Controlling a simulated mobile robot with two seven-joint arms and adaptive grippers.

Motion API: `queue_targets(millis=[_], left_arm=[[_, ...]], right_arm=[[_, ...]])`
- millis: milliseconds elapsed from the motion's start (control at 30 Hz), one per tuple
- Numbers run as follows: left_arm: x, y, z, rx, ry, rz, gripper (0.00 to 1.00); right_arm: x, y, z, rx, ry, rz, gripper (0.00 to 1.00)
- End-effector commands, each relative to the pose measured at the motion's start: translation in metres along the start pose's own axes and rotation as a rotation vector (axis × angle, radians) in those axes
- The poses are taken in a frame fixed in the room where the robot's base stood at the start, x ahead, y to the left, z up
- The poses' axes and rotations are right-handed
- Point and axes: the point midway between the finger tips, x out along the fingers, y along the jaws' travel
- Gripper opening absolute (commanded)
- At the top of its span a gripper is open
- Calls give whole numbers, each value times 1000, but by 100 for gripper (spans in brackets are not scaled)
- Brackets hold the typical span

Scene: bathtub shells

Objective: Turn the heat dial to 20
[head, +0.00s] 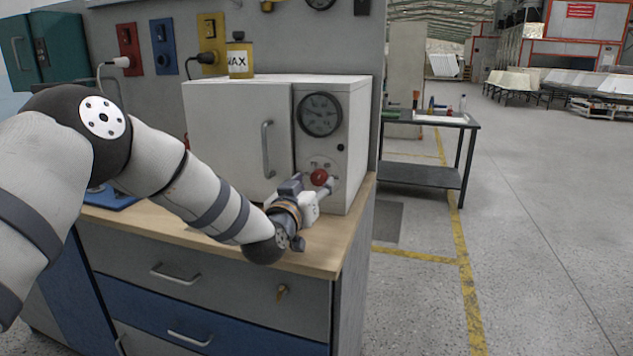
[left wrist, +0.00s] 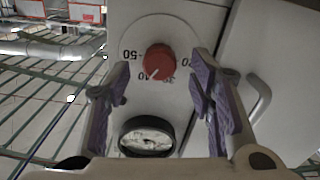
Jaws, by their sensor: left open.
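The heat dial is a round red knob (head: 319,177) low on the right part of the white oven's front. In the left wrist view the red knob (left wrist: 158,60) sits on a light plate with numbers around it, including 50, 40 and 20. A pale mark on the knob points near the 40. My left gripper (head: 324,189) is at the oven front, close to the knob. In the left wrist view its purple-padded fingers (left wrist: 161,82) are open, one on each side of the knob and apart from it. My right gripper is not in view.
The white oven (head: 235,130) stands on a wooden-topped cabinet (head: 215,235). A round gauge (head: 320,114) is above the knob, and a door handle (head: 268,149) is to its left. A yellow wax can (head: 239,60) stands on top. Open floor lies to the right.

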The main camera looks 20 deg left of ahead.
Motion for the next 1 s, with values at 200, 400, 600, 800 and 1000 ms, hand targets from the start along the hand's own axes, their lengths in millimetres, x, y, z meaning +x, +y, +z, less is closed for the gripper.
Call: queue_targets(millis=[200,400,600,800,1000], left_arm=[[24,0,3,0,-3,-1,49],[25,0,-1,0,0,1,49],[24,0,-1,0,1,1,13],[24,0,-1,-2,0,1,1],[24,0,0,-40,0,1,1]], right_arm=[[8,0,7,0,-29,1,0],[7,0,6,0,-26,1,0],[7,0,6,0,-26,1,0],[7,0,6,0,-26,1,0],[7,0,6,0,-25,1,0]])
